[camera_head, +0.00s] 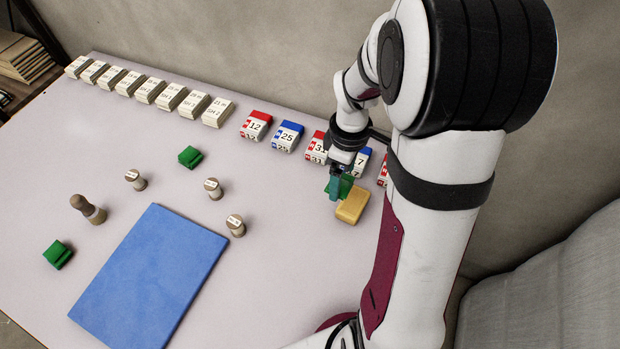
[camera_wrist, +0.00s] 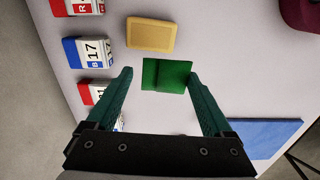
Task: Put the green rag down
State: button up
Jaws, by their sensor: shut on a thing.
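My gripper (camera_head: 337,188) is at the right of the table, just behind a yellow block. It is shut on a green rag (camera_head: 347,184), with the fingers set wide on it. In the wrist view the rag (camera_wrist: 166,75) is a folded green square between the fingertips of my gripper (camera_wrist: 160,74). Whether the rag touches the table is hard to tell. Two other folded green pieces lie on the table, one near the middle (camera_head: 190,157) and one at the left (camera_head: 58,255).
The yellow block (camera_head: 352,206) sits close beside the rag. Numbered red and blue boxes (camera_head: 286,136) and cream boxes (camera_head: 170,97) line the back edge. A blue mat (camera_head: 150,280) lies in front. Several small pegs (camera_head: 236,225) stand near it.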

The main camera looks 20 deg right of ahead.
jog(key=shift+s+d+r, duration=0.15)
jog(key=shift+d+r, duration=0.05)
jog(key=w+a+n, duration=0.4)
jog(key=a, duration=0.2)
jog(key=n, duration=1.5)
send_over(127, 282)
jog(key=f, duration=0.4)
jog(key=shift+w+d+f, duration=0.1)
jog(key=shift+d+f, duration=0.15)
jog(key=shift+f, duration=0.15)
jog(key=shift+a+f, duration=0.15)
jog(key=shift+f, duration=0.95)
jog(key=shift+a+f, duration=0.15)
jog(key=shift+f, duration=0.95)
jog(key=shift+f, duration=0.1)
